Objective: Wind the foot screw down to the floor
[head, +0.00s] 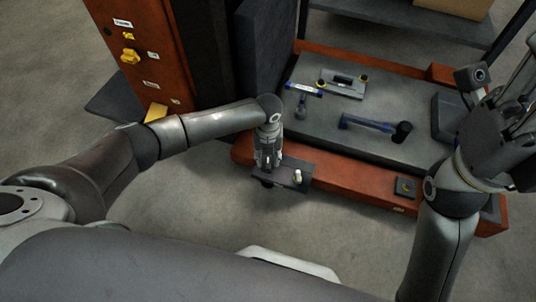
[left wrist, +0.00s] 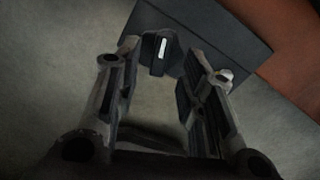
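A dark bracket plate (head: 286,174) sticks out from the front of the orange base, and it fills the top of the left wrist view (left wrist: 215,30). A black knob with a white mark (left wrist: 158,52), seemingly the foot screw's, shows at the plate's edge in the left wrist view. My left gripper (head: 268,162) points down over the plate; in the left wrist view (left wrist: 160,75) its fingers are apart, with the knob seen in the gap between their far ends. Contact cannot be told. The screw's lower end is hidden. My right gripper (head: 505,125) is over the base's right end, its fingers unclear.
A small pale peg (head: 297,176) stands on the plate beside my left gripper. The orange base (head: 345,191) carries a grey top (head: 330,140) with a blue-handled tool (head: 368,124) and other parts. An orange column (head: 150,50) rises at left. The floor (head: 350,235) in front is clear.

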